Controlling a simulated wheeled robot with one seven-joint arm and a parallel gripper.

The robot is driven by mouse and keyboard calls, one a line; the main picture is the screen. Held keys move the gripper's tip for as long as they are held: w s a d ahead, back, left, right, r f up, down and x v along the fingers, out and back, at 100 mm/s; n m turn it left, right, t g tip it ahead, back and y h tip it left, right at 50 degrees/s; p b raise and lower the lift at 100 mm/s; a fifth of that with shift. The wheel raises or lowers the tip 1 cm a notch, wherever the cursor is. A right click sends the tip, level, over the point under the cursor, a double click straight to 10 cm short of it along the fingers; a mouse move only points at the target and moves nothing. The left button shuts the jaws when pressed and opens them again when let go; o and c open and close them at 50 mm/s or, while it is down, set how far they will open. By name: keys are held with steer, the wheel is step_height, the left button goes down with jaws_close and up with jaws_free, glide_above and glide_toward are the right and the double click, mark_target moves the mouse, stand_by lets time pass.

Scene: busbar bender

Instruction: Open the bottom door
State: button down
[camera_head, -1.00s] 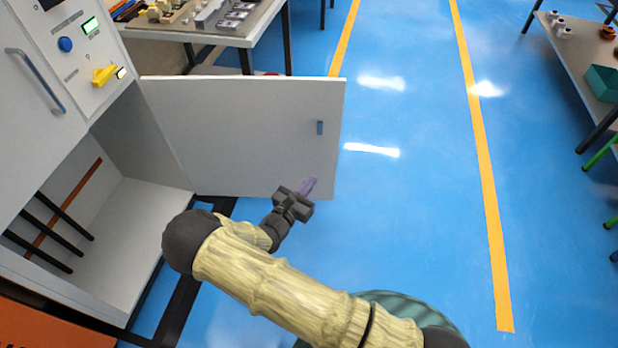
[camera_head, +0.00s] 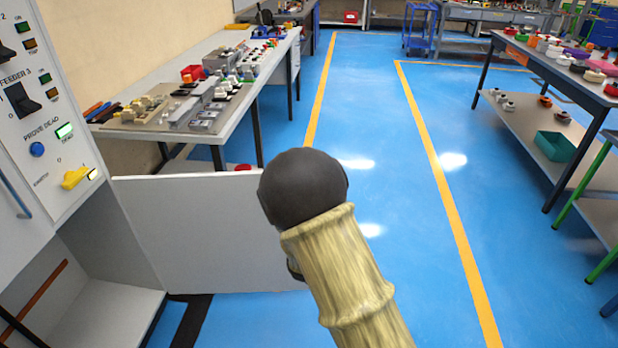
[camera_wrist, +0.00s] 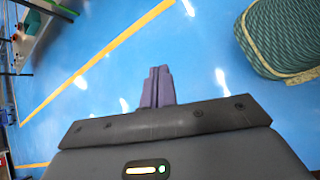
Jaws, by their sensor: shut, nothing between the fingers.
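The bottom door (camera_head: 205,235) of the white cabinet stands swung wide open in the head view, its flat inner face showing. Its right edge is hidden behind my arm. The cabinet's lower compartment (camera_head: 105,310) is exposed, with a pale floor. In the wrist view my gripper (camera_wrist: 158,72) has its purple fingers together with nothing between them, above the blue floor. The door does not show in the wrist view. In the head view my gripper is hidden behind my arm, so its distance from the door cannot be told.
A control panel with a yellow switch (camera_head: 76,178) and a blue button (camera_head: 37,149) is above the compartment. A workbench (camera_head: 235,110) with parts stands behind the door. Another bench (camera_head: 560,120) stands at right. The blue floor between the yellow lines is clear.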

steer(key=s+d+r+m+t+y, duration=0.1)
steer(key=s+d+r+m+y, duration=0.1)
steer(key=r+m, duration=0.4)
steer(key=s+d+r+m+t+y, duration=0.1)
steer(key=s+d+r+m+y, duration=0.1)
steer(key=s+r+m+y, duration=0.3)
steer(key=shift+s+r+m+y, duration=0.2)
steer(key=shift+r+m+y, duration=0.6)
steer(key=shift+m, duration=0.4)
steer(key=shift+w, duration=0.1)
